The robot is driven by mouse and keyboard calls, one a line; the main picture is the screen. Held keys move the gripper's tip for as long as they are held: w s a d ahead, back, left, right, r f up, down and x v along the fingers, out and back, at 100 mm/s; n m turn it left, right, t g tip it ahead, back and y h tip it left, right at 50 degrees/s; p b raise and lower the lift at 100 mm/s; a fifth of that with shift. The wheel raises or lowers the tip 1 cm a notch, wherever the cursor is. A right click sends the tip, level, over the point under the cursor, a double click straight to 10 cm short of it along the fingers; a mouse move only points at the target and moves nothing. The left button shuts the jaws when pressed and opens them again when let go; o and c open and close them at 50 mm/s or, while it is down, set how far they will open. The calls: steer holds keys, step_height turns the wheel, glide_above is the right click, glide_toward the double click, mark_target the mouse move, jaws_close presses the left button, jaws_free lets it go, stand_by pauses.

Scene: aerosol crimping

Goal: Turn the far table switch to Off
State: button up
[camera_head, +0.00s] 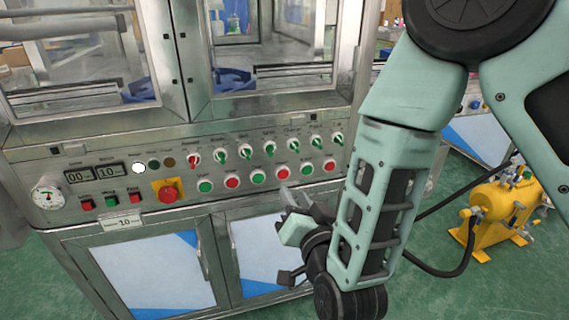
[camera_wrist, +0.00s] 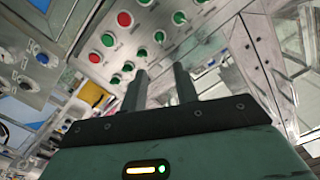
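The metal control panel (camera_head: 120,155) carries a row of rotary switches. The leftmost rotary switch (camera_head: 193,158) has a red handle; the others, up to the rightmost one (camera_head: 337,139), have green handles. Their labels are too small to read, so I cannot tell which is the far table switch. My gripper (camera_head: 284,208) is in front of the panel, low and right of centre, below the button row. In the wrist view its two dark fingers (camera_wrist: 160,72) stand apart with nothing between them. Green rotary switches (camera_wrist: 142,52) show beyond the fingertips, apart from them.
Green and red push buttons (camera_head: 232,181) line the panel below the switches. A large red stop button (camera_head: 168,192) and a pressure gauge (camera_head: 47,196) are at left. Glass doors (camera_head: 270,45) stand above. A yellow tank (camera_head: 503,215) with a black hose is at right.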

steer(key=p, duration=0.2)
glide_toward(273, 152)
steer(key=shift+t, duration=0.3)
steer(key=x, duration=0.8)
steer(key=shift+w+f, duration=0.1)
steer(key=shift+f, duration=0.1)
jaws_close()
